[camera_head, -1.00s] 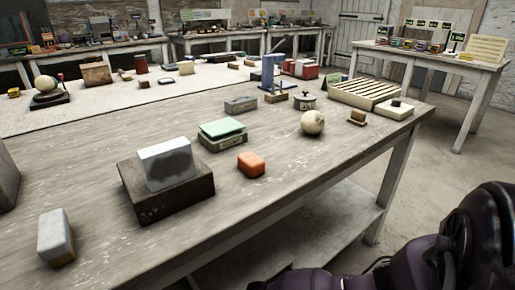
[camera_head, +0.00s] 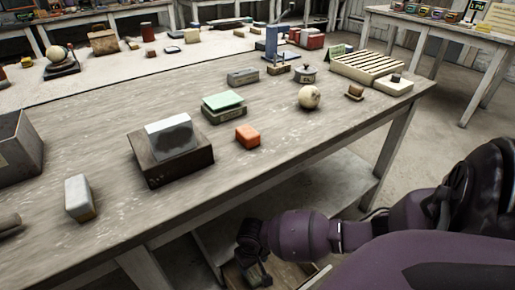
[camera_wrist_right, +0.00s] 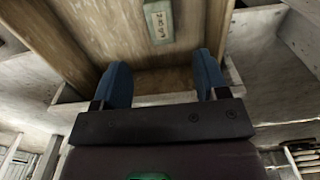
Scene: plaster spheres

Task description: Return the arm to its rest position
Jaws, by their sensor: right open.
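My right arm (camera_head: 300,233) reaches in from the right, in front of the workbench. Its gripper (camera_head: 254,274) hangs low beside the bench's front edge, below the top. In the right wrist view, the two blue fingers of this gripper (camera_wrist_right: 162,82) stand wide apart with nothing between them. Beyond them is a brown wooden surface (camera_wrist_right: 100,35) with a small pale label (camera_wrist_right: 159,22). My left gripper is not in view.
On the workbench (camera_head: 110,205) stand a grey-topped dark block (camera_head: 178,165), an orange block (camera_head: 247,136), a pale sphere (camera_head: 309,97), a green-topped block (camera_head: 222,103) and a slatted cream rack (camera_head: 366,66). Open floor (camera_head: 430,125) lies to the right.

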